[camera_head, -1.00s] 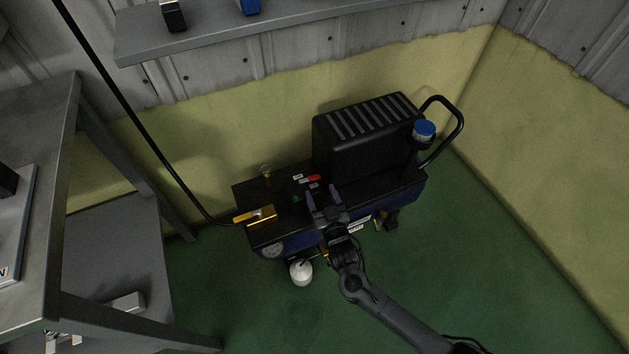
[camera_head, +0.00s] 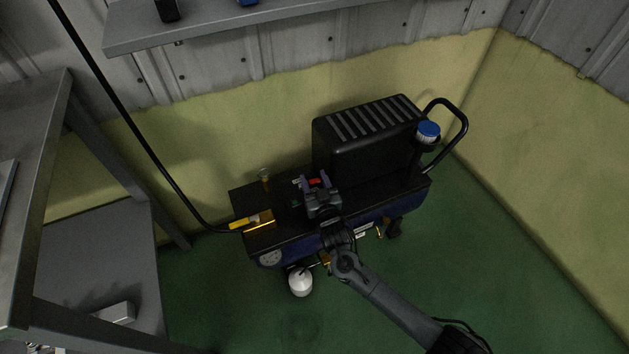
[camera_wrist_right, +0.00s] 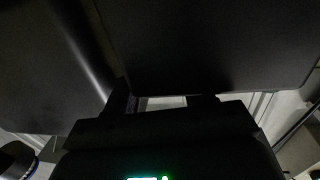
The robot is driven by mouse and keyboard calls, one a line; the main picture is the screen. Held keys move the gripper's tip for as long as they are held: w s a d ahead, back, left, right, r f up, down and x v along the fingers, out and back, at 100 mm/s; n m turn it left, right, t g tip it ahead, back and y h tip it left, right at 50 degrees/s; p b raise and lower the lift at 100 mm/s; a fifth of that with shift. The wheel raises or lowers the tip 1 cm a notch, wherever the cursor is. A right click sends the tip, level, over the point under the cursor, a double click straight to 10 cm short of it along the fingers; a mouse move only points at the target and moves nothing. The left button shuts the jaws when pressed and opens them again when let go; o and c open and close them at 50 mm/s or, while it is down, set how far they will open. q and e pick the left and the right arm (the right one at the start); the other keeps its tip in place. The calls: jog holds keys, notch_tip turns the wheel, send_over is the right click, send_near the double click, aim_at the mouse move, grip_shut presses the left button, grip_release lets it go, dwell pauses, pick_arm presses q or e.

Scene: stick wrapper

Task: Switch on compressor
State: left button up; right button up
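The compressor (camera_head: 365,145) stands on the green floor against the yellow wall, with a black ribbed housing and a dark blue tank. A small red switch (camera_head: 313,182) shows on its top, left of the housing. My right gripper (camera_head: 313,181) is over the switch, its two fingers apart on either side of the red part. Whether it touches the switch cannot be told. The right wrist view is dark; it shows the gripper fingers (camera_wrist_right: 165,103) apart below a large dark surface. My left gripper is not in view.
A yellow-handled brass valve (camera_head: 255,222) with a black hose (camera_head: 140,130) is at the compressor's left end. A blue-capped part (camera_head: 428,131) and a black handle (camera_head: 462,125) are at its right. A grey metal table (camera_head: 30,150) stands left. The floor at right is clear.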

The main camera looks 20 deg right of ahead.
jog(key=c, duration=0.7)
jog(key=shift+w+r+n+y+p, duration=0.15)
jog(key=shift+n+y+p, duration=0.35)
jog(key=shift+y, duration=0.3)
jog(key=shift+c, duration=0.2)
jog(key=shift+w+n+y, duration=0.15)
jog(key=shift+n+y, duration=0.15)
jog(key=shift+y, duration=0.1)
jog(key=o, duration=1)
jog(key=shift+o, duration=0.3)
